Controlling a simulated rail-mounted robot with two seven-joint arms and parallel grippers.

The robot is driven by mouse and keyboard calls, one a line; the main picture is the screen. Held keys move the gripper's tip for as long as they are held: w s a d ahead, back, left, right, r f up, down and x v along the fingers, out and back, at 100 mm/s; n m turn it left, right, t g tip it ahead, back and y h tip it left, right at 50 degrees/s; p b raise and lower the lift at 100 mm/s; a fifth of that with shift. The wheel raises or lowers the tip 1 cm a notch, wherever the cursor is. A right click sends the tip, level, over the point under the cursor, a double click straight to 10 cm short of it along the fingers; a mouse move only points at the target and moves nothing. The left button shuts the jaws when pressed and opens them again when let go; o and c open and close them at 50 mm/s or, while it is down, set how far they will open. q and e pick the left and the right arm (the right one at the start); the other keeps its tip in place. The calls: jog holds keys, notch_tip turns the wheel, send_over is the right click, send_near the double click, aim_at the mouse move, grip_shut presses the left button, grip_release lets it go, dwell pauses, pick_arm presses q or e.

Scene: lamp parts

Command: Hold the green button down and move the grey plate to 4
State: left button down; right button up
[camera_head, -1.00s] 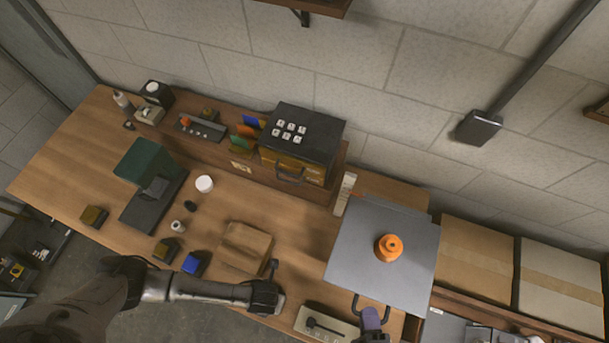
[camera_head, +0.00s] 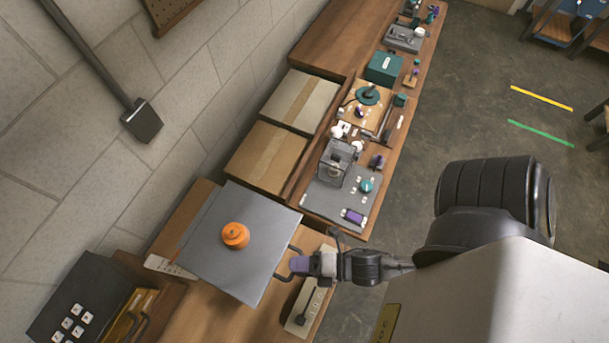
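A large grey plate (camera_head: 225,265) with an orange knob (camera_head: 235,235) on top lies on the bench at lower left. A dark handle (camera_head: 284,268) sticks out from its right side. Farther along the bench, a round teal-green button-like piece (camera_head: 366,185) stands on a grey mat (camera_head: 335,201), apart from my gripper. No number 4 is readable. My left gripper is out of view.
A clear box (camera_head: 336,163) and a purple piece (camera_head: 353,217) are on the mat. Cardboard boxes (camera_head: 265,158) line the wall side. A board (camera_head: 352,113) carries a dark green disc (camera_head: 368,95). A pale strip (camera_head: 303,312) lies below my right gripper.

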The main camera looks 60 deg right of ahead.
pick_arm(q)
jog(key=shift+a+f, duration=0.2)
pick_arm(e)
jog(key=v, duration=1.1)
